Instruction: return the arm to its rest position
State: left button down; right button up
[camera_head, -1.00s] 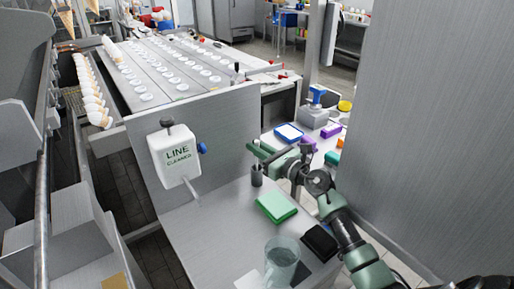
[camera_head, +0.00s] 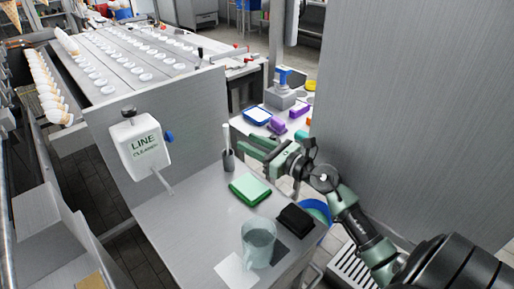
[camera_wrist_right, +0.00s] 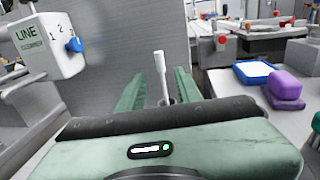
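My right gripper (camera_head: 247,145) is in the head view, above the far right part of the steel worktop (camera_head: 190,218). Its two green fingers are spread apart with nothing between them. In the right wrist view the open fingers (camera_wrist_right: 160,72) also show. A white-handled tool (camera_head: 226,138) stands upright in a small grey holder (camera_head: 229,161), just left of the fingertips. In the wrist view the white handle (camera_wrist_right: 161,66) appears in line with the gap, beyond the fingers. My right arm (camera_head: 355,222) reaches in from the lower right. My left gripper is not in view.
A green pad (camera_head: 250,188), a clear beaker (camera_head: 258,243) and a black block (camera_head: 296,219) sit on the worktop below the gripper. A tall grey panel (camera_head: 415,110) rises close to my right arm.

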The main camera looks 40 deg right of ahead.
jog(key=shift+v, duration=1.1)
